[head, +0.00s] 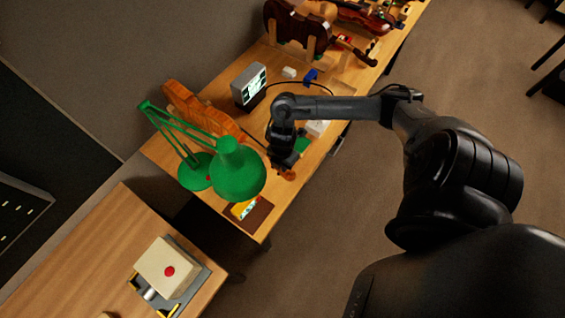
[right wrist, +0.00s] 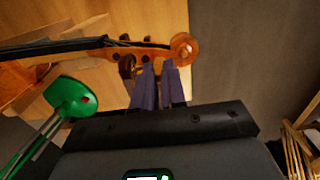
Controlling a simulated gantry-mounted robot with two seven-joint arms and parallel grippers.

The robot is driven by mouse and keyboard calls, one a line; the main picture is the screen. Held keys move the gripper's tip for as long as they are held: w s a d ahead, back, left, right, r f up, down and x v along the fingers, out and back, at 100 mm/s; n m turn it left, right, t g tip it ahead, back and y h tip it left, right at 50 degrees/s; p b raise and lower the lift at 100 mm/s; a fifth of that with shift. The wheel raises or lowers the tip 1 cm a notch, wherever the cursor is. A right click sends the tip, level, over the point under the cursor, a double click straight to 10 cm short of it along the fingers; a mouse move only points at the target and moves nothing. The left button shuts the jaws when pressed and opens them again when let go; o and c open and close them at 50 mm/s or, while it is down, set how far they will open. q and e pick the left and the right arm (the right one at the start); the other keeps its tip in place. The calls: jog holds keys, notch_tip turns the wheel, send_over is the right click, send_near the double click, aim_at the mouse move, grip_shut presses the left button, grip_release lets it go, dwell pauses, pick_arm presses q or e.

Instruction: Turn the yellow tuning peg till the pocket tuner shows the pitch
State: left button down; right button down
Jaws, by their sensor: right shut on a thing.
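The violin's neck and pegbox (right wrist: 148,55) cross the top of the right wrist view, ending in the scroll (right wrist: 183,48). Its scroll end also shows in the head view (head: 289,175). My right gripper (right wrist: 159,70) is at the pegbox, shut on a tuning peg; the fingers hide the peg and its colour. In the head view my right gripper (head: 284,165) is low over the bench, just right of the lamp. A small yellow device with a lit screen, perhaps the pocket tuner (head: 241,211), lies on the front of the bench; its reading is too small to read. My left gripper is out of view.
A green lamp (head: 238,172) stands close left of my right gripper; it also shows in the wrist view (right wrist: 70,95). A grey box with a lit screen (head: 243,91) and violin bodies stand farther back. A side table holds a box with a red button (head: 165,264).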

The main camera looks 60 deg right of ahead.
jog(key=n, duration=0.3)
jog(key=shift+b, duration=0.35)
jog(key=c, duration=1.2)
grip_release()
jog(key=shift+m, duration=0.3)
